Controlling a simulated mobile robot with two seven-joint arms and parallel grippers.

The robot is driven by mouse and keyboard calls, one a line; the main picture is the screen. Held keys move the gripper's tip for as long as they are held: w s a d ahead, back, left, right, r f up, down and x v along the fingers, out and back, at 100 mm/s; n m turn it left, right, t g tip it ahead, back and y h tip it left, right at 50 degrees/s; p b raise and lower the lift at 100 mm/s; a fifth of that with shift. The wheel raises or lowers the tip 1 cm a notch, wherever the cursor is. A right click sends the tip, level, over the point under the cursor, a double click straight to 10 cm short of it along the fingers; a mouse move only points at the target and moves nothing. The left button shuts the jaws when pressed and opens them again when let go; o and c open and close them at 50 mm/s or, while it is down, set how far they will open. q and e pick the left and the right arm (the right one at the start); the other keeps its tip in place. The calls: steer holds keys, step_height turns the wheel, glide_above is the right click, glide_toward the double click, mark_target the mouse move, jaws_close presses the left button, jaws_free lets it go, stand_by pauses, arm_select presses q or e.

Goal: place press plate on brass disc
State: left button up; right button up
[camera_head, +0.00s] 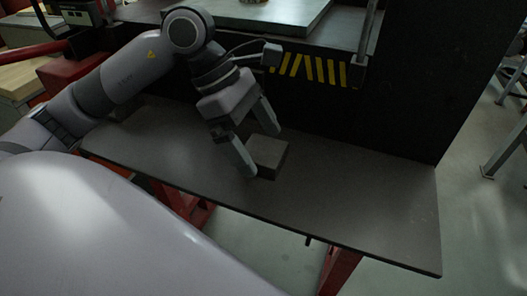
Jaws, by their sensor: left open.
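The press plate (270,157) is a small grey rectangular block lying on the dark grey shelf. My left gripper (260,148) is open at the plate's left side. One finger is near its front-left corner and the other near its back edge. I cannot tell whether either finger touches it. A small brownish piece (254,1) at the top edge of the view, on the upper press table, may be the brass disc; it is mostly cut off. My right gripper is not in view.
The shelf (370,205) is bare to the right of the plate. Behind it stands a dark press body with yellow-black stripes (312,69) and an upper grey table (225,15). A vertical metal rod (367,40) stands right of the stripes. Red supports show below the shelf.

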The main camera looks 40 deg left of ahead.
mark_target(260, 148)
arm_select(q)
steer(key=shift+d+f, duration=0.25)
steer(key=shift+f, duration=0.15)
steer(key=shift+c, duration=0.3)
jaws_close()
steer(key=shift+w+r, duration=0.1)
steer(key=shift+r, duration=0.05)
steer(key=shift+r, duration=0.1)
step_height(260, 148, up, 11)
steer(key=p, duration=0.2)
steer(key=shift+r, duration=0.15)
